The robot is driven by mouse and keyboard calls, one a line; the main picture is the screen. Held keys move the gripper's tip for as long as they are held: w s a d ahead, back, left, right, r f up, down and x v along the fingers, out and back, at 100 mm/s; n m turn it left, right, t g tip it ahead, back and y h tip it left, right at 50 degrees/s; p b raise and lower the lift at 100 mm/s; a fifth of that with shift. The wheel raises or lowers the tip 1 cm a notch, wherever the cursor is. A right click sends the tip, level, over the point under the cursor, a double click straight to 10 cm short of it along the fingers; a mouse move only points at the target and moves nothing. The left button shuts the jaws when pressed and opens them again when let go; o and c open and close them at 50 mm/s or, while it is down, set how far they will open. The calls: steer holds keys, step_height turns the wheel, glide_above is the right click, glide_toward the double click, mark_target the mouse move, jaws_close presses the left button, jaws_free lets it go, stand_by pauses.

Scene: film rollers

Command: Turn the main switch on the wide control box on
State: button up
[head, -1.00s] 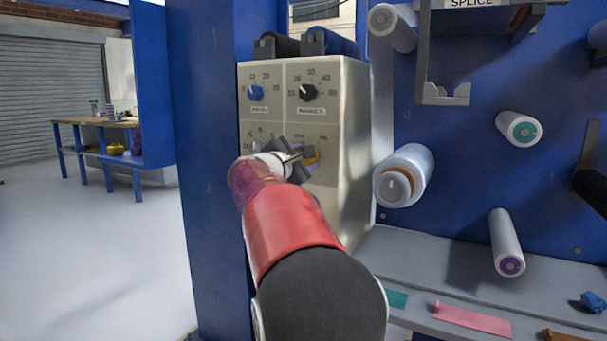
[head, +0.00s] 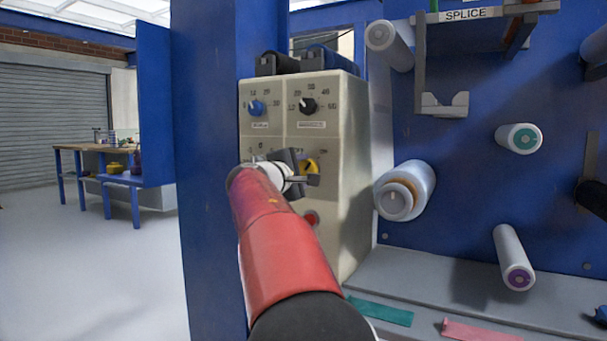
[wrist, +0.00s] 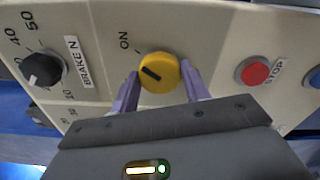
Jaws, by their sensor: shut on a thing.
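The control box (head: 347,130) is a cream cabinet with dials, in the middle of the head view. Its yellow main switch (wrist: 160,66) is a round knob with a black pointer bar, beside a printed ON label (wrist: 124,41). The bar does not clearly line up with the ON tick. My gripper (wrist: 160,80) is shut on the yellow switch, one pale purple finger on each side. In the head view the switch (head: 312,166) is partly covered by my gripper.
A red STOP button (wrist: 255,72) and a black BRAKE dial (wrist: 43,68) flank the switch. In the head view, a blue post (head: 210,200) stands left of the box. White rollers (head: 405,191) project from the blue panel on the right.

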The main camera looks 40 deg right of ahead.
steer(key=o, duration=1)
steer(key=v, duration=0.8)
steer(key=shift+b, duration=0.3)
steer(key=shift+w+d, duration=0.1)
